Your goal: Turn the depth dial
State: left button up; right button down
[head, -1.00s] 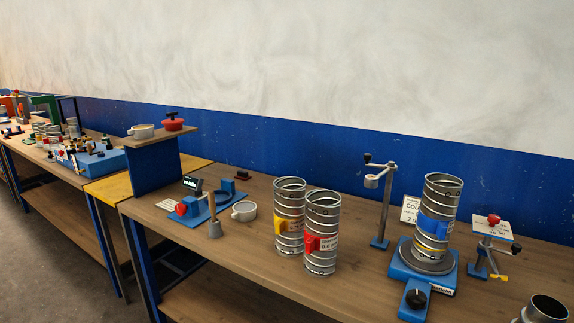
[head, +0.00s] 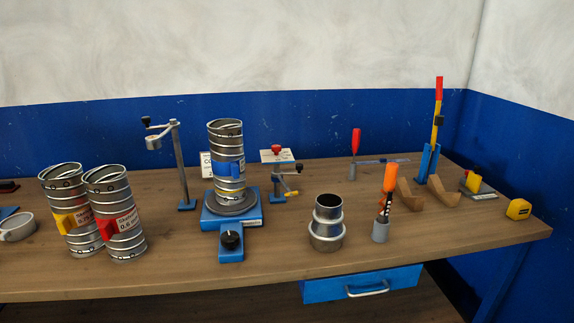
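No label reading "depth dial" is legible, so I cannot tell for certain which part it is. A black round knob (head: 232,240) with a light mark sits on the front arm of a blue turntable base (head: 212,219). A spiral duct (head: 225,146) with a blue tag stands upright on that base. Right of it, a small stand (head: 278,184) carries a white plate, a red knob (head: 276,149) on top and a yellow handle (head: 292,193) low on its side. Neither of my grippers is in view.
Two spiral ducts with yellow (head: 72,222) and red tags (head: 118,222) stand left. A grey post stand (head: 183,170) is behind. A stepped metal fitting (head: 326,225) and an orange-handled tool (head: 389,180) in a holder stand right. Bare bench (head: 175,250) lies in front of the turntable.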

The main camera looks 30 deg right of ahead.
aim_at(276, 148)
jog(key=z, duration=0.95)
jog(key=i+l+z, duration=0.35)
jog(key=i+l, duration=0.2)
jog(key=i, duration=0.15)
